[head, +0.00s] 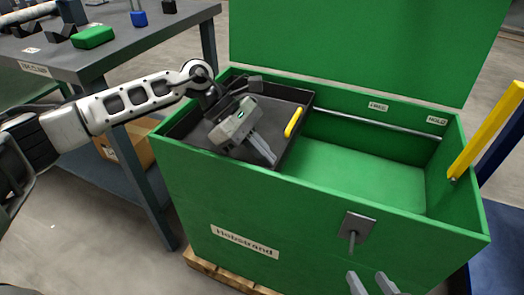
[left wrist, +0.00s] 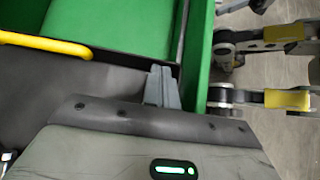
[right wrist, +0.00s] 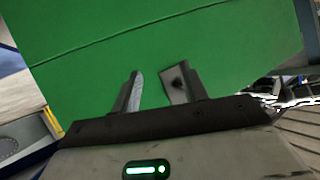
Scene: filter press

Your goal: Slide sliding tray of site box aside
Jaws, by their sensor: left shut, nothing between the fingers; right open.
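The green site box (head: 290,205) stands open with its lid raised at the back. Its dark sliding tray (head: 190,130) sits at the left end of the box, and the right part of the interior is open. A yellow handle (head: 293,122) is on the tray's right side; it also shows in the left wrist view (left wrist: 45,43). My left gripper (head: 272,160) is shut and empty, over the tray near its front right corner, apart from the handle. My right gripper (head: 372,284) is open and empty, in front of the box; its fingers (right wrist: 158,92) face a green surface.
A grey workbench (head: 80,60) with a green block (head: 93,37) and small items stands at the left. A cardboard box (head: 125,145) is beneath it. A yellow post (head: 485,130) rises at the box's right end. A metal hasp (head: 357,226) projects from the box front.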

